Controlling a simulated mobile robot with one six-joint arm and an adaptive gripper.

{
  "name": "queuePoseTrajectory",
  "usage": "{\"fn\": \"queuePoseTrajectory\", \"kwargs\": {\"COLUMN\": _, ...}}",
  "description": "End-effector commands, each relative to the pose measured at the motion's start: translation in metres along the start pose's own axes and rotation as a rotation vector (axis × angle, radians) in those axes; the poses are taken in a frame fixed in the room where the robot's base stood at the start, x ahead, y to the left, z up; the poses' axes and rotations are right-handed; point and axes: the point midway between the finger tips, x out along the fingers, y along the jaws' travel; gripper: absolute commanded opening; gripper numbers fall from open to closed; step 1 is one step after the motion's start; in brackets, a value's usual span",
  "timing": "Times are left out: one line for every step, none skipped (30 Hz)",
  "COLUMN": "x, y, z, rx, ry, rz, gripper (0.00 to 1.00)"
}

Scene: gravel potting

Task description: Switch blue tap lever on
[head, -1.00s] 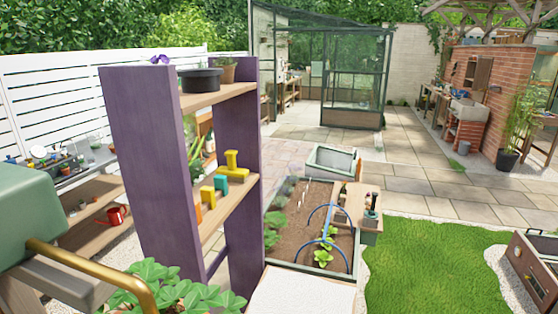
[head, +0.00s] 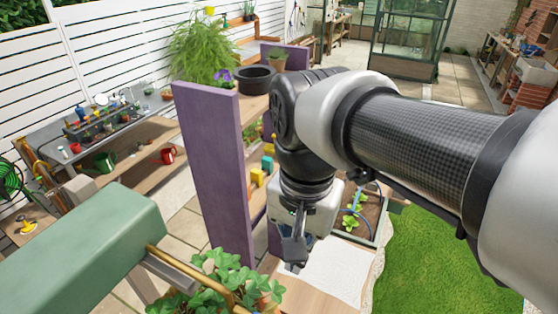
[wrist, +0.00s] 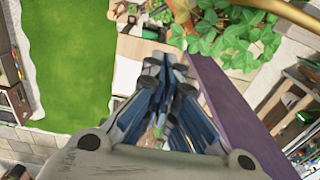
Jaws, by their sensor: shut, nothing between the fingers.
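I cannot make out a blue tap lever for certain in either view. A pale sink (head: 538,72) stands by brickwork at the far right of the head view, too small to show a tap lever clearly. My gripper (head: 294,258) points down in front of the purple shelf unit, well apart from the sink. Its fingers are shut and empty. The wrist view also shows the closed fingers (wrist: 170,68), above a pale surface and beside green leaves.
A purple shelf unit (head: 215,170) stands close to my arm. A leafy plant (head: 220,285) and a green box-like thing (head: 85,250) are near at lower left. A cluttered bench (head: 65,140) lines the white fence. Open lawn (head: 425,255) lies right.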

Motion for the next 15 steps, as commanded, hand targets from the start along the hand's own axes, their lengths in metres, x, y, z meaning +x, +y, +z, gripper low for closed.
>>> {"fn": "queuePoseTrajectory", "kwargs": {"x": -0.014, "y": -0.009, "z": 0.001, "rx": 0.01, "ry": -0.013, "rz": 0.012, "gripper": 0.0}}
{"fn": "queuePoseTrajectory", "kwargs": {"x": -0.018, "y": -0.012, "z": 0.001, "rx": 0.017, "ry": -0.017, "rz": 0.017, "gripper": 0.0}}
{"fn": "queuePoseTrajectory", "kwargs": {"x": -0.02, "y": -0.016, "z": 0.002, "rx": 0.025, "ry": -0.022, "rz": 0.023, "gripper": 0.0}}
{"fn": "queuePoseTrajectory", "kwargs": {"x": -0.021, "y": -0.018, "z": 0.003, "rx": 0.031, "ry": -0.025, "rz": 0.027, "gripper": 0.0}}
{"fn": "queuePoseTrajectory", "kwargs": {"x": -0.022, "y": -0.019, "z": 0.003, "rx": 0.036, "ry": -0.027, "rz": 0.029, "gripper": 0.0}}
{"fn": "queuePoseTrajectory", "kwargs": {"x": -0.022, "y": -0.021, "z": 0.003, "rx": 0.039, "ry": -0.029, "rz": 0.031, "gripper": 0.0}}
{"fn": "queuePoseTrajectory", "kwargs": {"x": -0.021, "y": -0.021, "z": 0.004, "rx": 0.041, "ry": -0.03, "rz": 0.033, "gripper": 0.0}}
{"fn": "queuePoseTrajectory", "kwargs": {"x": -0.019, "y": -0.022, "z": 0.004, "rx": 0.042, "ry": -0.031, "rz": 0.034, "gripper": 0.0}}
{"fn": "queuePoseTrajectory", "kwargs": {"x": -0.015, "y": -0.022, "z": 0.004, "rx": 0.043, "ry": -0.032, "rz": 0.034, "gripper": 0.0}}
{"fn": "queuePoseTrajectory", "kwargs": {"x": -0.012, "y": -0.021, "z": 0.004, "rx": 0.043, "ry": -0.032, "rz": 0.035, "gripper": 0.0}}
{"fn": "queuePoseTrajectory", "kwargs": {"x": -0.008, "y": -0.021, "z": 0.004, "rx": 0.043, "ry": -0.033, "rz": 0.036, "gripper": 0.0}}
{"fn": "queuePoseTrajectory", "kwargs": {"x": -0.002, "y": -0.021, "z": 0.004, "rx": 0.043, "ry": -0.033, "rz": 0.036, "gripper": 0.0}}
{"fn": "queuePoseTrajectory", "kwargs": {"x": 0.004, "y": -0.02, "z": 0.005, "rx": 0.043, "ry": -0.033, "rz": 0.036, "gripper": 0.0}}
{"fn": "queuePoseTrajectory", "kwargs": {"x": 0.01, "y": -0.02, "z": 0.005, "rx": 0.043, "ry": -0.034, "rz": 0.037, "gripper": 0.0}}
{"fn": "queuePoseTrajectory", "kwargs": {"x": 0.018, "y": -0.019, "z": 0.005, "rx": 0.043, "ry": -0.034, "rz": 0.037, "gripper": 0.0}}
